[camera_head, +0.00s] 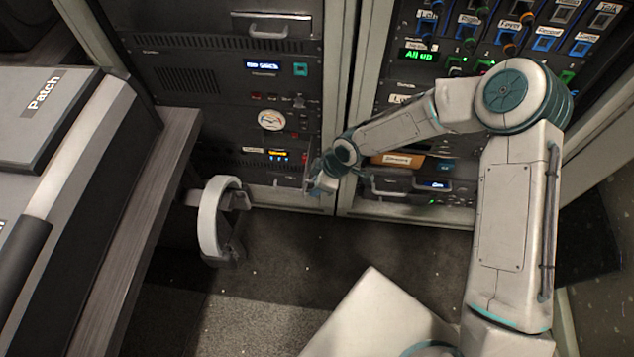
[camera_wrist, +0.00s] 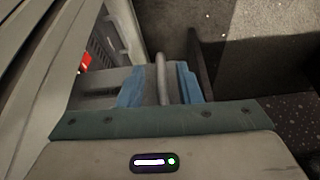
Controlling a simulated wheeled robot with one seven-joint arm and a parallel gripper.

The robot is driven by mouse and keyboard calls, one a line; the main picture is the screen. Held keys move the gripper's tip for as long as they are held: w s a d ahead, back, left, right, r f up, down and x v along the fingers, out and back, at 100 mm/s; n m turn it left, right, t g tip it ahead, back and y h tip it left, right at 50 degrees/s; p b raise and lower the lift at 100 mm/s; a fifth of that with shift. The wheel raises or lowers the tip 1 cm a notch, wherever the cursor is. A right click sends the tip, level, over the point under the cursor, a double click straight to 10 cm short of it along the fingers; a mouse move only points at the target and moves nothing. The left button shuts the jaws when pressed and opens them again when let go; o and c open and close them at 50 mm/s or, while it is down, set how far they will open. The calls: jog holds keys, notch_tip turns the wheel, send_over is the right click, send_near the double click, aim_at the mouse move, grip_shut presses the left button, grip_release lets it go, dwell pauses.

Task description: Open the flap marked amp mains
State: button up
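My gripper (camera_head: 322,184) is low at the right edge of the left rack (camera_head: 330,90), beside its lower panels. In the wrist view its two blue fingers (camera_wrist: 160,86) stand apart, with a grey upright bar (camera_wrist: 162,78) between them and a gap on each side. I cannot tell whether that bar is a handle of the flap. A dark upright panel (camera_wrist: 203,65) stands just right of the fingers, and a small red part (camera_wrist: 85,62) shows at the left. I can read no amp mains label in either view, and my arm hides part of that area.
A round meter (camera_head: 271,120) and a row of lit controls sit on the left rack. A right rack holds labelled switches and a green "All up" display (camera_head: 419,56). A desk (camera_head: 150,190) with a Patch case and a pale curved object (camera_head: 212,215) stand left. Dark floor is open ahead.

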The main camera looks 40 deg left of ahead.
jog(key=p+v, duration=0.4)
jog(key=v, duration=0.9)
jog(key=shift+d+r, duration=0.2)
jog(key=shift+r, duration=0.15)
jog(key=shift+w, duration=0.1)
jog(key=w+d+r+m+t+h+p, duration=0.1)
jog(key=w+d+r+m+p, duration=0.25)
jog(key=d+r, duration=0.45)
jog(key=w+d+r+m+t+h+p, duration=0.2)
jog(key=d+r+m+p, duration=0.25)
jog(key=d+r, duration=0.4)
jog(key=w+d+r+m+t+h+p, duration=0.1)
jog(key=w+d+r+m+p, duration=0.25)
jog(key=d+r, duration=0.45)
jog(key=s+d+r+m+p, duration=0.5)
jog(key=d+r, duration=0.3)
jog(key=r, duration=0.3)
jog(key=s+d+r+m+t+p, duration=0.1)
jog(key=s+d+r+m+p, duration=0.5)
jog(key=d+r, duration=0.3)
notch_tip(320, 180, up, 2)
jog(key=shift+s+r+m, duration=0.15)
jog(key=shift+s+m, duration=0.25)
jog(key=shift+m, duration=0.35)
